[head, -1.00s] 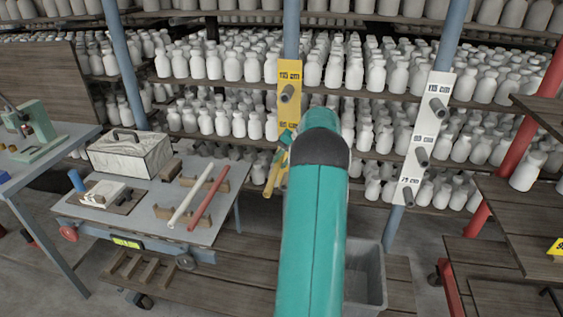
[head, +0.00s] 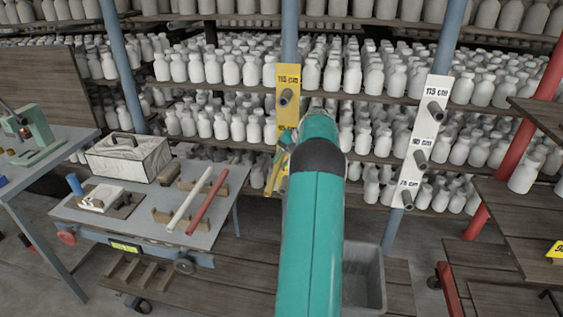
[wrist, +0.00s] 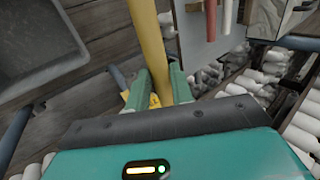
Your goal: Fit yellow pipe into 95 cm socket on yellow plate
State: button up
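The yellow plate (head: 289,74) is fixed to a blue post at the shelves. Its upper socket (head: 286,97), under the 115 cm label, is empty. A lower label shows only in part, and my arm hides the rest of the plate, including any 95 cm socket. My gripper (head: 284,148) is in front of the plate's lower part. In the wrist view the green fingers (wrist: 158,88) are shut around the yellow pipe (wrist: 150,45). The pipe (head: 273,178) also shows in the head view, left of my arm. Its far end is hidden.
A white plate (head: 430,115) with several grey sockets stands on the right post. A cart (head: 140,225) holds a white pipe (head: 190,198), a red pipe (head: 207,202) and a box (head: 128,157). A grey bin (head: 370,280) stands below. Shelves of white bottles fill the back.

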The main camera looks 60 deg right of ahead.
jog(key=o, duration=0.4)
jog(key=v, duration=1.4)
jog(key=shift+f, duration=0.1)
